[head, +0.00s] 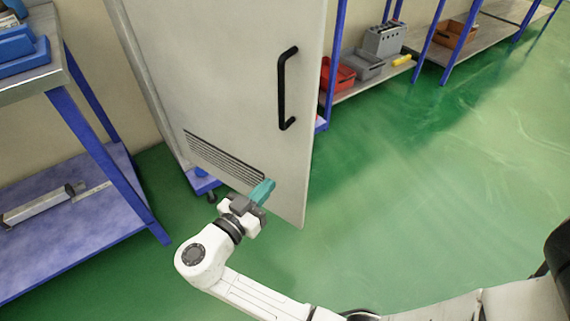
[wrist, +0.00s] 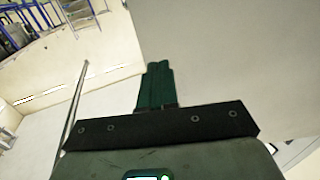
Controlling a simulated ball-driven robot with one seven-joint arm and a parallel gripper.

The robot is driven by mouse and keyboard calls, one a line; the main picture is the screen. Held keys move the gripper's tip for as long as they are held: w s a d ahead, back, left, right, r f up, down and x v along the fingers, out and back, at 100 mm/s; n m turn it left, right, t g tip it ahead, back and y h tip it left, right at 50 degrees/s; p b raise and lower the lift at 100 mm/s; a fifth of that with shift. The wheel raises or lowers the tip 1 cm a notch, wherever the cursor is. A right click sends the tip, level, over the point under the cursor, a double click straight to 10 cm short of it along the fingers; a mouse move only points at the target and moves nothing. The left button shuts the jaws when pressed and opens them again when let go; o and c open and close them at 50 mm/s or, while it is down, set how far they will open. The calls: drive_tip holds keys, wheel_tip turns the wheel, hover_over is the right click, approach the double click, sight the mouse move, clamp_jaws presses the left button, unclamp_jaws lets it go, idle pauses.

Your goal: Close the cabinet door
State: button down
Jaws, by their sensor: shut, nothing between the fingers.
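The cabinet door (head: 225,75) is a tall light-grey panel with a black bar handle (head: 283,90) near its right edge and vent slots (head: 225,157) low down. It stands open, its lower right corner swung out over the floor. My gripper (head: 264,188) has teal fingers, shut and empty, in front of the door's lower part below the vent. I cannot tell whether the fingertips touch it. In the wrist view the shut fingers (wrist: 155,82) point at a plain grey surface (wrist: 235,55), likely the door. The cabinet's inside is hidden.
A blue-legged bench (head: 110,170) with a lower shelf stands at the left. Shelves with a red bin (head: 338,76), a grey bin (head: 362,66) and an orange-brown bin (head: 455,36) stand behind at the right. The green floor (head: 430,180) right of the door is clear.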

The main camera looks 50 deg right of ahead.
sight(295, 156)
drive_tip(key=d, duration=0.9)
drive_tip(key=shift+w+d, duration=0.2)
drive_tip(key=shift+d, duration=0.1)
